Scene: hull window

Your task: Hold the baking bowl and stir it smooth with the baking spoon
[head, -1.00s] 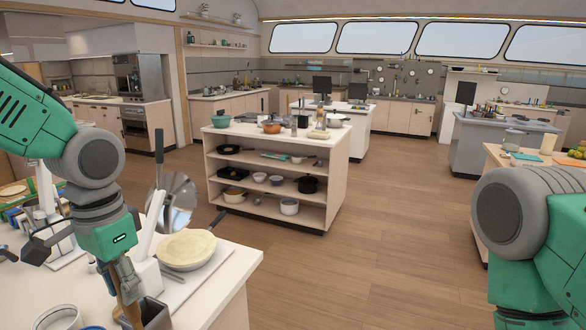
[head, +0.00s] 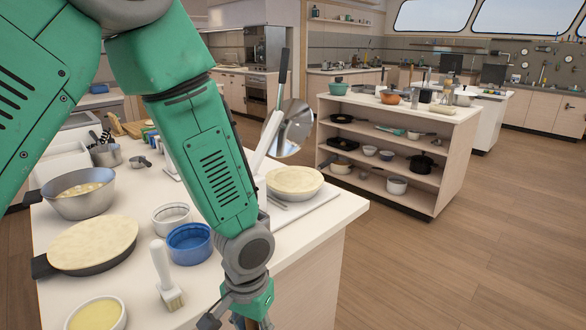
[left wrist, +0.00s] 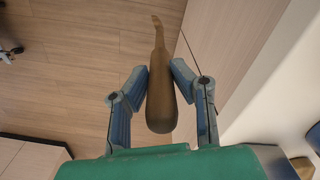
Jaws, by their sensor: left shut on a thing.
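A grey metal bowl (head: 80,207) with pale, lumpy contents stands on the white counter at the left of the head view; I take it as the baking bowl. My left gripper (left wrist: 160,76) is shut on a brown wooden spoon (left wrist: 160,103), likely the baking spoon, gripped near its thick end, with the thin part reaching away over the floor. In the head view the left gripper shows only partly at the bottom edge, beside the counter's front, and the spoon is hidden there. The bowl is well to the left of this gripper. My right gripper is out of view.
On the counter (head: 335,205) are a pie in a dark pan (head: 95,244), a blue ramekin (head: 189,243), a white ramekin (head: 172,217), a brush (head: 168,275), a yellow-filled bowl (head: 97,315) and another pie (head: 294,181). Open floor lies to the right.

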